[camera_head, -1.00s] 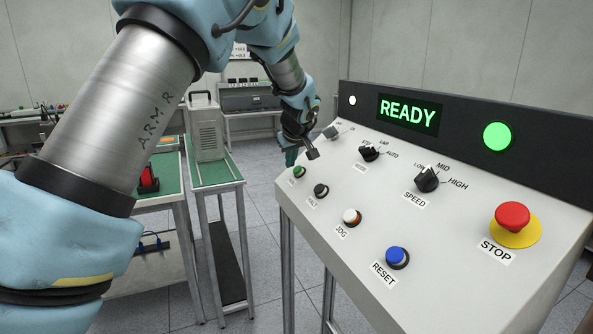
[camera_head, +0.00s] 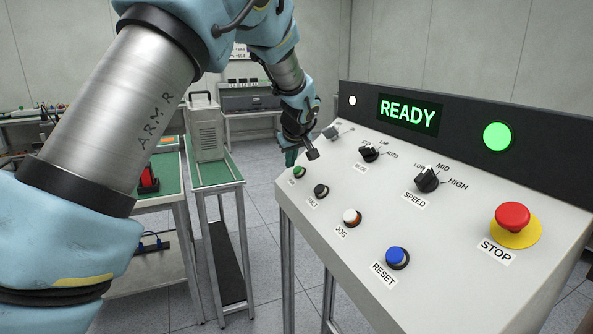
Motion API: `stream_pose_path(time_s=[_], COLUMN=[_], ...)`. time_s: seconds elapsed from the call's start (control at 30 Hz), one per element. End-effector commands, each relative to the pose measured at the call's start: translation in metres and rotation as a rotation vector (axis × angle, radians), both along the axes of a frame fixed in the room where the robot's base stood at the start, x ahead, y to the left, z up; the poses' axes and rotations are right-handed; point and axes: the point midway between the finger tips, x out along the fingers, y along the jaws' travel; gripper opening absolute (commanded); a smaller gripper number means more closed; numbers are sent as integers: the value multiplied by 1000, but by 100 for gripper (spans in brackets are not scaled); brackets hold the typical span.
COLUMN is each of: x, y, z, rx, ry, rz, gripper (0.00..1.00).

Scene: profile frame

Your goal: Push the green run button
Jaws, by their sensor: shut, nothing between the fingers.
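The green run button (camera_head: 299,172) is at the near left end of the sloped control panel (camera_head: 330,225), with a small label below it. My gripper (camera_head: 291,158) is shut and empty. It points down just above and behind the green button, near the panel's left edge. In this view its tip looks very close to the button, but I cannot tell whether it touches. The display (camera_head: 408,113) reads READY and a round lamp (camera_head: 498,137) is lit green.
Beside the run button sit a black HALT button (camera_head: 321,191), a white JOG button (camera_head: 351,217) and a blue RESET button (camera_head: 397,257). A red STOP button (camera_head: 512,216) is at the right. MODE (camera_head: 369,153) and SPEED (camera_head: 428,179) knobs stand higher up the panel.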

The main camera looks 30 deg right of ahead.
Motion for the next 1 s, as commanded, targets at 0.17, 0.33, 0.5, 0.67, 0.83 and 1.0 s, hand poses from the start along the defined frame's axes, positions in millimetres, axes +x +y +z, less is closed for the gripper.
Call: stream_pose_path(time_s=[0.17,0.33,0.5,0.67,0.83,1.0], x=[0,0,0,-1,-1,-1], y=[0,0,0,-3,-6,-6], z=[0,0,-1,-5,-7,-6], rx=[0,0,0,-1,-1,0], ry=[0,0,0,0,0,0], rz=[0,0,0,-1,-1,0], gripper=[0,0,0,0,0,0])
